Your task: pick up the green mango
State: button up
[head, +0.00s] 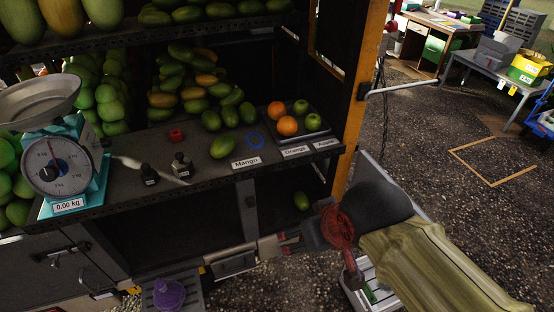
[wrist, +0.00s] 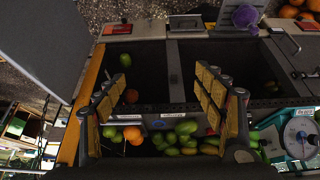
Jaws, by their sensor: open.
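Several green mangoes are in view. One green mango (head: 222,146) lies alone on the counter behind the Mango label (head: 246,162). More sit just behind it, in front of a heaped pile (head: 195,85) of green and yellowish mangoes. Another green fruit, mango-like (head: 301,201), lies in the dark lower compartment; it seems to show in the wrist view (wrist: 125,60). My gripper (head: 284,243) is in front of the stall, below the counter edge. In the wrist view my gripper (wrist: 163,72) has its fingers wide apart with nothing between them. Which mango is meant, I cannot tell.
A teal scale (head: 75,165) stands at the counter's left, near small dark weights (head: 181,165). A tray (head: 318,133) of oranges and green apples is at the right. An orange wooden post (head: 362,75) edges the stall. Open gravel floor (head: 430,130) lies to the right.

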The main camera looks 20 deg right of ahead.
aim_at(300, 199)
jog(key=l+u, duration=0.15)
jog(key=l, duration=0.25)
jog(key=k+l+u, duration=0.2)
jog(key=l, duration=0.15)
jog(key=k+l+u, duration=0.15)
jog(key=l, duration=0.25)
jog(key=l+u, duration=0.2)
jog(key=l, duration=0.15)
jog(key=k+l+u, duration=0.15)
jog(key=l, duration=0.2)
jog(key=l+u, duration=0.15)
jog(key=l, duration=0.15)
jog(key=k+l+u, duration=0.15)
jog(key=l, duration=0.15)
